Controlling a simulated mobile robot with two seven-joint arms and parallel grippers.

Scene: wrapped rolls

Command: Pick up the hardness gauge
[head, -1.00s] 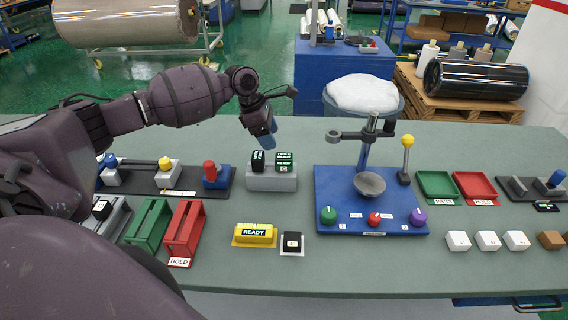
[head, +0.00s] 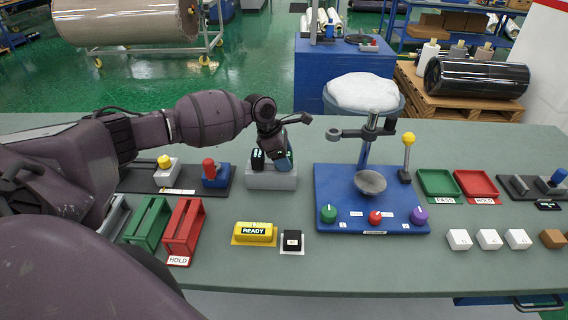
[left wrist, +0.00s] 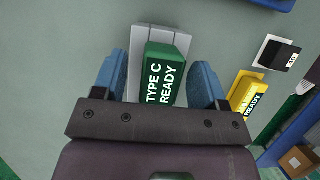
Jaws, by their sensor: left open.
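A dark green gauge block marked "TYPE C READY" (left wrist: 167,75) sits in a light grey holder (left wrist: 137,38) in the left wrist view. My open left gripper (left wrist: 158,82) has one blue finger on each side of it, with small visible gaps. In the head view my left gripper (head: 281,157) is over the right part of the grey holder (head: 271,182) and hides most of the green block. A black block (head: 257,160) stands in the holder's left part. A yellow block marked "READY" (head: 254,232) lies nearer the front. My right gripper is not in view.
A blue stand (head: 335,190) with a dish and knobs is right of the holder. Green (head: 148,225) and red (head: 184,230) racks are at the front left. Table around the holder's front is clear.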

